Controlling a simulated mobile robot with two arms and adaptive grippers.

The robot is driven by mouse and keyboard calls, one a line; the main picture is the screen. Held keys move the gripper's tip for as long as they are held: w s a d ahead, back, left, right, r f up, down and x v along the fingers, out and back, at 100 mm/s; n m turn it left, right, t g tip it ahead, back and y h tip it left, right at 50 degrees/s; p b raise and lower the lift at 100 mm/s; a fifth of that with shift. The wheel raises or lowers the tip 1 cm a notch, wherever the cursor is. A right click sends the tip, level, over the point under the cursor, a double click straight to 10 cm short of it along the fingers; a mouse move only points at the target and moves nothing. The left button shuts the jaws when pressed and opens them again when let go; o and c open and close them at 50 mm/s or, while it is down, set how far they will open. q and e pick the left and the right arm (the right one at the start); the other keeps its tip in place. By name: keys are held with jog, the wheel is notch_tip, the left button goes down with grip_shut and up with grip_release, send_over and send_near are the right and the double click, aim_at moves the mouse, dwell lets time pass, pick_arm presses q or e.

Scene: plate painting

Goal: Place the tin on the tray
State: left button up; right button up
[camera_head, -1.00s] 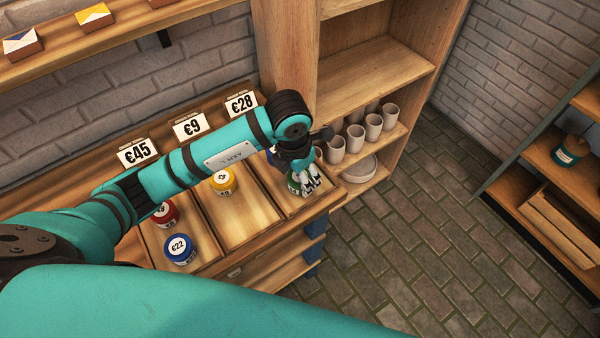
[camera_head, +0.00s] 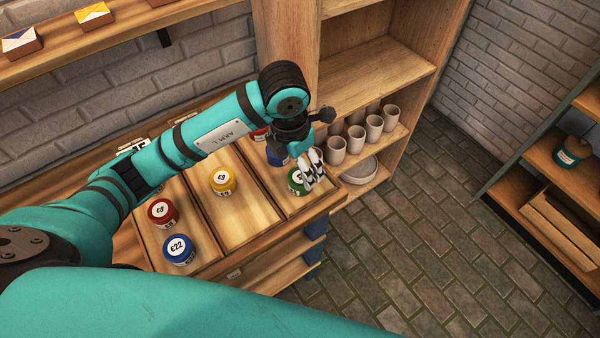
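A green tin (camera_head: 296,181) stands near the front of the right wooden tray (camera_head: 318,203). My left gripper (camera_head: 313,178) is at its right side, fingers pointing down and partly covering it; whether they hold it I cannot tell. Behind it in the same tray are a blue tin (camera_head: 275,158) and a red tin (camera_head: 261,134), partly hidden by my arm. The middle tray (camera_head: 246,222) holds a yellow tin (camera_head: 222,181). The left tray (camera_head: 205,243) holds a red tin (camera_head: 162,213) and a blue tin (camera_head: 179,249). My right gripper is out of view.
White cups (camera_head: 374,126) and stacked dishes (camera_head: 361,171) stand on the shelf unit right of the trays. Another shelf (camera_head: 553,152) with a teal-labelled pot (camera_head: 571,152) is at the far right. Brick floor (camera_head: 420,240) lies open between. My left arm crosses above the trays.

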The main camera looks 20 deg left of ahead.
aim_at(296, 180)
pick_arm(q)
notch_tip(296, 180, up, 6)
jog(key=shift+s+a+r, duration=0.2)
jog(key=shift+s+r, duration=0.05)
jog(key=shift+s, duration=0.05)
dwell(0.4)
